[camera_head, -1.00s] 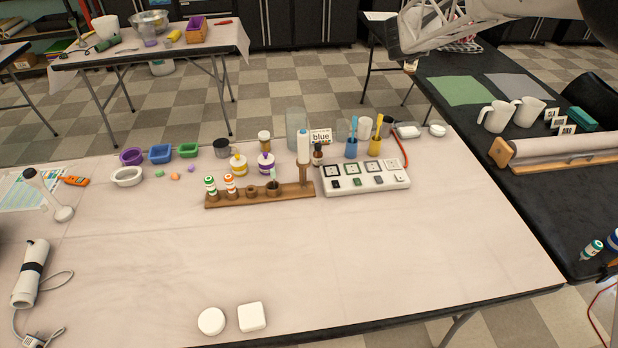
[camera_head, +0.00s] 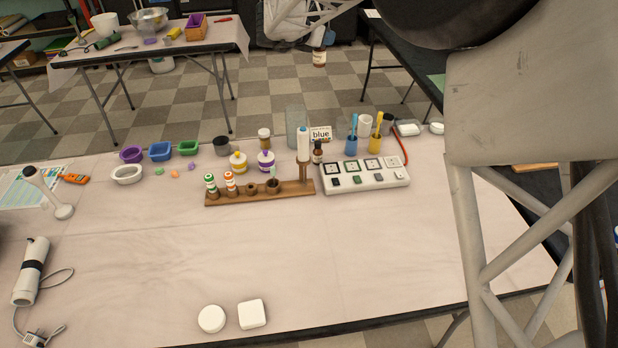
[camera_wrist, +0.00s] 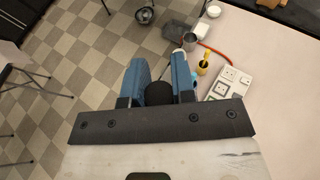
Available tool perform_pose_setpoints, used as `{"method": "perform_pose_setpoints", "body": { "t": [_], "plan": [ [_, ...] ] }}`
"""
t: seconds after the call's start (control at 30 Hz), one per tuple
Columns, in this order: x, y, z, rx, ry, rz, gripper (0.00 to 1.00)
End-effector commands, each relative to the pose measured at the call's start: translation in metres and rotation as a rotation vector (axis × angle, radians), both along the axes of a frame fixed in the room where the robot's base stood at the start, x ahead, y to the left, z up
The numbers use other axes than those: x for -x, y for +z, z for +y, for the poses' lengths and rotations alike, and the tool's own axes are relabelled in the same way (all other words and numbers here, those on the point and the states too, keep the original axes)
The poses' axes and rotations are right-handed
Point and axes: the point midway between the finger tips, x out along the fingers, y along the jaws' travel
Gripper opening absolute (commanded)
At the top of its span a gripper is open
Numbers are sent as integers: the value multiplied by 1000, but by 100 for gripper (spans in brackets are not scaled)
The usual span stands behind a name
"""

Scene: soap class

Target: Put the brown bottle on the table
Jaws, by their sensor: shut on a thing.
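A brown bottle (camera_head: 319,58) with a pale label hangs upright from my gripper at the top of the head view, with floor behind it. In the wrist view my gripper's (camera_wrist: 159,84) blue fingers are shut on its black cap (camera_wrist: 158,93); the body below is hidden. The table (camera_head: 380,250) with the pale cloth lies in front, and the held bottle appears beyond its far edge. Another small brown bottle (camera_head: 317,153) stands on this table beside the "blue" sign.
A wooden rack (camera_head: 240,196) with small bottles and a white socket panel (camera_head: 365,181) stand mid-table. Blue (camera_head: 351,147) and yellow (camera_head: 375,144) cups stand behind the panel. White round (camera_head: 211,319) and square (camera_head: 252,314) pieces lie in front. The cloth between is clear.

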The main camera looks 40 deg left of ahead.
Motion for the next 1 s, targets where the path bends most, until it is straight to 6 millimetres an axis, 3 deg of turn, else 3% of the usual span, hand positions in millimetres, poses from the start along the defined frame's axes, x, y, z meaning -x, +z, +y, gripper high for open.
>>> {"method": "perform_pose_setpoints", "body": {
  "t": [0.1,0.4,0.73,1.0],
  "plan": [
    [22,1,19,0,-23,0,0],
    [64,3,49,0,-75,0,0],
    [61,-87,46,4,-73,2,0],
    [61,-185,46,5,-72,2,0]
  ]
}}
